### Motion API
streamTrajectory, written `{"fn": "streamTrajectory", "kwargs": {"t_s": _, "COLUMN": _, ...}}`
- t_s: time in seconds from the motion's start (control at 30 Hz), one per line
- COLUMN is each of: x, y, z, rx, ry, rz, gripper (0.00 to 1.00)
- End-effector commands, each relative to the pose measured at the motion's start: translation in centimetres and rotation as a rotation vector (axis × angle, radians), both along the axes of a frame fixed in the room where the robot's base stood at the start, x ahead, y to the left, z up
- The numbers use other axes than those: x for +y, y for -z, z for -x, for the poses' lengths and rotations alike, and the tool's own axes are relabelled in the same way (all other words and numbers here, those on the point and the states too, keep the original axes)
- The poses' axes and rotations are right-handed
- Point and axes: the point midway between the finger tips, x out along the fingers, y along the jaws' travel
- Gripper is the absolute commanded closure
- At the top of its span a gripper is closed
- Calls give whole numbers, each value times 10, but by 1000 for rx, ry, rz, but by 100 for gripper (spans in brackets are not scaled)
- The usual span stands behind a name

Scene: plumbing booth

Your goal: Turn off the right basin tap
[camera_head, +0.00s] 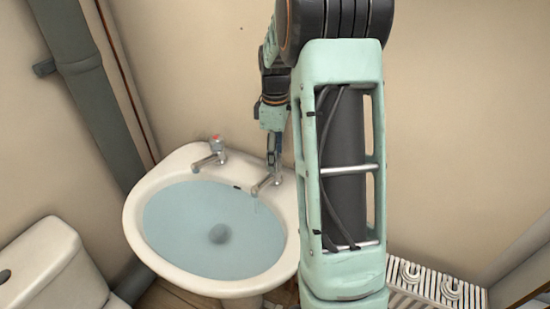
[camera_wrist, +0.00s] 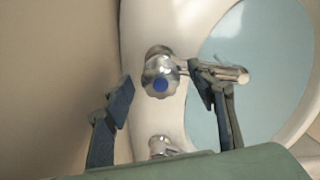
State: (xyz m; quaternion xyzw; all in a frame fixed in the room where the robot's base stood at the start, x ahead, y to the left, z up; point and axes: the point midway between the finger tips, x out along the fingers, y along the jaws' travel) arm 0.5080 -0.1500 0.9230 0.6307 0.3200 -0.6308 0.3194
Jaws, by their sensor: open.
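The right basin tap (camera_head: 266,183) is chrome and stands on the basin's back rim, its spout over the water. In the wrist view its round handle (camera_wrist: 160,78) has a blue cap, and the spout (camera_wrist: 236,74) points right. My gripper (camera_wrist: 161,84) is open, with one finger on each side of the handle. The right finger overlaps the spout; I cannot tell whether either finger touches. In the head view my gripper (camera_head: 274,160) is small, pointing down at the tap and hiding its handle. Whether water runs from the spout is unclear.
The white basin (camera_head: 140,225) holds bluish water. The left tap (camera_head: 212,152), with a red mark, stands along the rim. A white toilet cistern (camera_head: 45,265) is at lower left, a grey pipe (camera_head: 95,100) at left. The wall is close behind the taps.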

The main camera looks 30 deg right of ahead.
Motion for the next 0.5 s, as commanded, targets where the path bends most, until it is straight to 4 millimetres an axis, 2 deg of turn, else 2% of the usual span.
{"fn": "streamTrajectory", "kwargs": {"t_s": 0.13, "x": 0, "y": 10, "z": 0, "rx": 1, "ry": 0, "rz": -1, "gripper": 48}}
{"fn": "streamTrajectory", "kwargs": {"t_s": 0.4, "x": 0, "y": 12, "z": 0, "rx": -1, "ry": 0, "rz": 1, "gripper": 48}}
{"fn": "streamTrajectory", "kwargs": {"t_s": 0.5, "x": 0, "y": 12, "z": 0, "rx": -1, "ry": 0, "rz": 1, "gripper": 57}}
